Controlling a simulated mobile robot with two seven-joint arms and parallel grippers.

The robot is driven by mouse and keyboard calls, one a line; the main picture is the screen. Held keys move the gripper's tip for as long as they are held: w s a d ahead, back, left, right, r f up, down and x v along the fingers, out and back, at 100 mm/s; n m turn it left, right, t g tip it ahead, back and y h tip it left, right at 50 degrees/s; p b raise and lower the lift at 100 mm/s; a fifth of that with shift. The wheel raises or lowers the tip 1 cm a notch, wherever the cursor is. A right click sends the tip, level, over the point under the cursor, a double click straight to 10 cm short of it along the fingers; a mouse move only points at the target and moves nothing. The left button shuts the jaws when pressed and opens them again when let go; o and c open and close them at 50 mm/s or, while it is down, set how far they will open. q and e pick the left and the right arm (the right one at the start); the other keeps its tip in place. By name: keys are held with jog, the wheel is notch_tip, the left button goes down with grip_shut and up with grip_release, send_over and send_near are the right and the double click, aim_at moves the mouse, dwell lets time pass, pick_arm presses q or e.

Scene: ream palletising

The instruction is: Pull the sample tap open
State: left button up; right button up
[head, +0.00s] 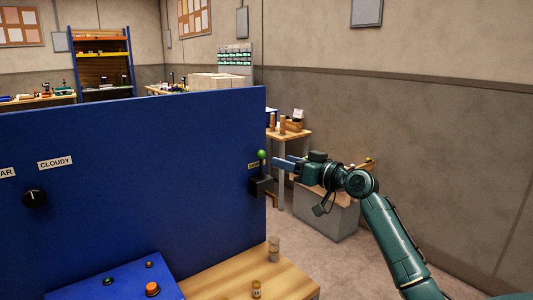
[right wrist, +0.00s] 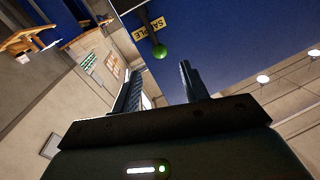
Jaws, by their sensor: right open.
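The sample tap has a green ball knob (head: 261,154) above a dark body (head: 261,186), near the right edge of the blue panel (head: 130,210). The knob also shows in the right wrist view (right wrist: 159,52), beside a yellow SAMPLE label (right wrist: 157,24). My right gripper (head: 279,163) is just right of the knob in the head view. In the right wrist view its two fingers (right wrist: 158,88) are apart with nothing between them, and the knob appears beyond the fingertips, apart from them. My left gripper is out of view.
A black dial (head: 34,198) sits under a CLOUDY label on the panel's left. Below, a blue box (head: 125,280) has an orange button. Small jars (head: 274,249) stand on the wooden ledge. A grey bin (head: 325,215) and a side table stand behind my right arm.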

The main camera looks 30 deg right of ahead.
aim_at(261, 164)
jog(key=p+x, duration=0.1)
jog(key=x, duration=0.6)
jog(key=shift+w+f, duration=0.1)
jog(key=shift+c, duration=0.6)
grip_shut()
